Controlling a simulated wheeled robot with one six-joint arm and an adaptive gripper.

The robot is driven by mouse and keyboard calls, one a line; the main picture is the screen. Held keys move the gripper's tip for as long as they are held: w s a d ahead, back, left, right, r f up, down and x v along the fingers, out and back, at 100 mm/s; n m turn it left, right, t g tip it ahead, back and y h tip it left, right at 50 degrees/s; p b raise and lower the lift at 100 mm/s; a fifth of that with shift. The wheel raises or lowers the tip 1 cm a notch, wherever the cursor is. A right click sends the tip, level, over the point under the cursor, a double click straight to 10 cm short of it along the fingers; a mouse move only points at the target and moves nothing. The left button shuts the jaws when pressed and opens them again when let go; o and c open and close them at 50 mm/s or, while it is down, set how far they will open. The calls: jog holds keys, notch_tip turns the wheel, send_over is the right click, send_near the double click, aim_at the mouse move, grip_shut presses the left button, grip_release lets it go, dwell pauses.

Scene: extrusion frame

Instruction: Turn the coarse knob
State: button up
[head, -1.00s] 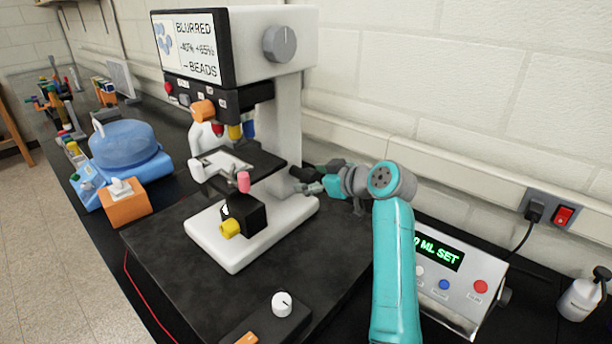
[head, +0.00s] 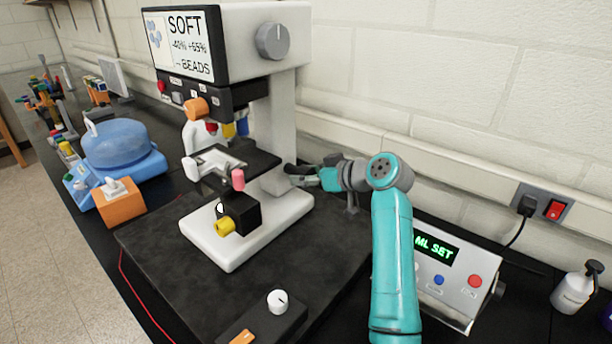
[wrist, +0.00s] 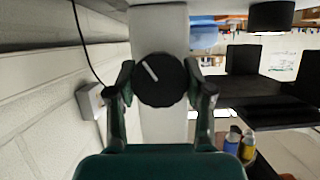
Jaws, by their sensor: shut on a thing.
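The white microscope (head: 280,100) stands on a dark board, its screen (head: 182,45) reading SOFT, -40% +65%, ~BEADS. In the wrist view the coarse knob (wrist: 160,84) is a round black disc with a white line tilted to the upper left, on the white column. My gripper (wrist: 160,92) has one finger on each side of the knob, shut on it. In the head view my gripper (head: 305,178) is at the right side of the microscope's column, low near the stage, and the coarse knob cannot be made out there.
A grey control box (head: 445,275) stands right of my arm, near the wall. A white-knobbed dark box (head: 277,303) lies at the front. A blue-lidded device (head: 120,148) and an orange box (head: 119,202) stand left of the microscope.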

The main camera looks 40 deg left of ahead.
jog(key=m+g, duration=0.2)
jog(key=m, duration=0.1)
jog(key=shift+w+m+g, duration=0.1)
jog(key=shift+m+g, duration=0.3)
dwell(0.4)
jog(key=o, duration=1.1)
jog(key=shift+o, duration=0.2)
jog(key=shift+d, duration=0.1)
jog(key=v, duration=1.1)
jog(key=shift+d, duration=0.45)
